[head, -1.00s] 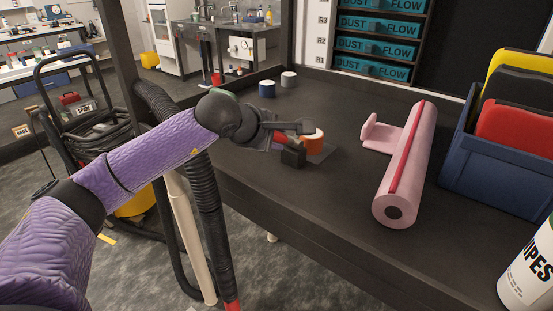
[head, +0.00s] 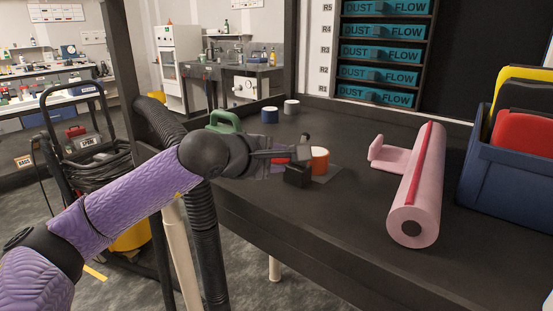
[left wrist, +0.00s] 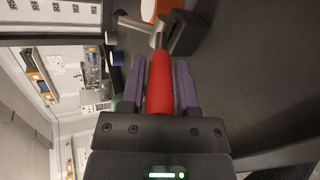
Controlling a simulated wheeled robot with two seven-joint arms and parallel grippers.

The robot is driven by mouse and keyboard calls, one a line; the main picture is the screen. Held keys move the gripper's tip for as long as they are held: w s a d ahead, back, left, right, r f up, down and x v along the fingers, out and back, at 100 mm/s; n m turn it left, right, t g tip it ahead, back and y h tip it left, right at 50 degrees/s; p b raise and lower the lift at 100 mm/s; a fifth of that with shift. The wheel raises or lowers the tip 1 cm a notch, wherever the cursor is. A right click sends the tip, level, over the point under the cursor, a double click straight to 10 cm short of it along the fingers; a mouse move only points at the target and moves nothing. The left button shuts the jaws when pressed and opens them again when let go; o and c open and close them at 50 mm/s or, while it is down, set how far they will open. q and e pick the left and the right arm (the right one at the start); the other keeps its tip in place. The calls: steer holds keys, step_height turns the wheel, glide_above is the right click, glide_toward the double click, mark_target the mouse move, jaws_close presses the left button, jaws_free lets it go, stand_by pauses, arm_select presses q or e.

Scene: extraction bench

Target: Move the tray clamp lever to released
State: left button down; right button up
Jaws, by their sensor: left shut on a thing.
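The tray clamp is a black block (head: 298,176) with a grey metal arm and a red lever handle. It stands at the bench's front edge beside an orange round piece (head: 319,160). My left gripper (head: 282,157) is shut on the red lever handle. My gripper hides part of the lever in the head view. My right gripper is not in view.
A pink roll (head: 416,190) lies right of the clamp on the dark bench (head: 350,225). A blue bin (head: 510,170) with folders stands farther right. Blue (head: 270,115) and white (head: 291,106) round pieces and a green handled thing (head: 225,121) are behind my arm.

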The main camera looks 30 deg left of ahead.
arm_select(q)
steer(key=shift+c, duration=1.9)
jaws_free()
steer(key=shift+f, duration=0.1)
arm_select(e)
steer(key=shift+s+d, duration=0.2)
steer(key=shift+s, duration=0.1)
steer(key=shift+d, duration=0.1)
arm_select(q)
steer(key=shift+s, duration=0.2)
steer(key=b+v, duration=0.2)
steer(key=v, duration=0.6)
steer(key=shift+s+b, duration=0.25)
steer(key=shift+b, duration=0.15)
steer(key=shift+s+r, duration=0.45)
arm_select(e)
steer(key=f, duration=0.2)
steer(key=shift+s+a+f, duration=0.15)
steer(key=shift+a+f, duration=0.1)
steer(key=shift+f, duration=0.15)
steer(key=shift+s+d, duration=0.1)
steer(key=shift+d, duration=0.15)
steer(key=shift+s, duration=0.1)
